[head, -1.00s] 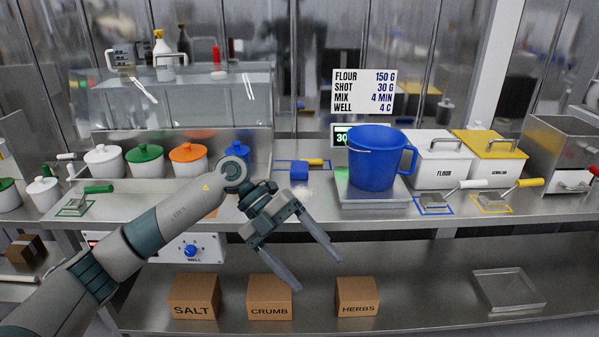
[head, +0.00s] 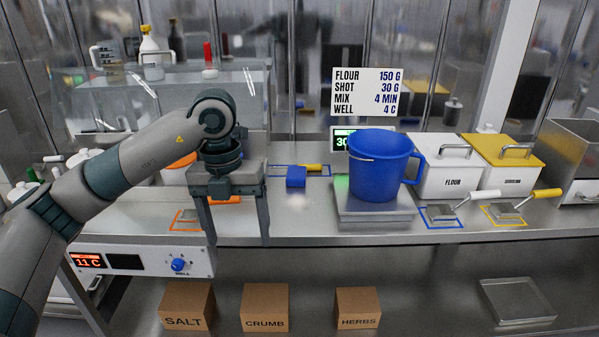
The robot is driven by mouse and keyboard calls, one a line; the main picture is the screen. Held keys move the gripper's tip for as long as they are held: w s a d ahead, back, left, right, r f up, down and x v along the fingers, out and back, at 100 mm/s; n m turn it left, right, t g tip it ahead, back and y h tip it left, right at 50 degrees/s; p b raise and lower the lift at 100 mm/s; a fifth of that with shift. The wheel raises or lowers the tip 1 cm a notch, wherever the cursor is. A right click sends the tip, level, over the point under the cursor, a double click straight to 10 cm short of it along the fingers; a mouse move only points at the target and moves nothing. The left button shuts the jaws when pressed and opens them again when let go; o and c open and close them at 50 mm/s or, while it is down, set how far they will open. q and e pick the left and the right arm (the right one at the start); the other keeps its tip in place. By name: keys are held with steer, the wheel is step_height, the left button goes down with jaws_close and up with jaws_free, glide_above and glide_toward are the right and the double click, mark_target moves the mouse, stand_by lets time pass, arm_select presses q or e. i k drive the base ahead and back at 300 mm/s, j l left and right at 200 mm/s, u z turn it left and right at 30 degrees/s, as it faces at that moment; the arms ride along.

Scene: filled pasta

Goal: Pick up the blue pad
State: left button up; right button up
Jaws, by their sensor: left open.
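The blue pad (head: 296,177) is a small blue block on the steel counter, left of the large blue jug (head: 378,165). It lies at the front of a blue outlined spot, where a yellow handle (head: 313,167) shows behind it. My left gripper (head: 237,242) points down with its two fingers spread, to the left of the pad and apart from it. It is empty, and its fingertips reach to about the counter's front edge in the picture. An orange handle shows between the fingers. My right gripper is not in view.
The jug stands on a scale (head: 372,208). White flour bin (head: 447,172) and yellow-lidded bin (head: 505,150) stand to the right, with scoops in front. A control box (head: 140,262) reads 11 C below the counter edge. Several cardboard boxes sit on the lower shelf.

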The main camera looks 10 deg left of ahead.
mark_target(297, 175)
steer(key=i, duration=1.7)
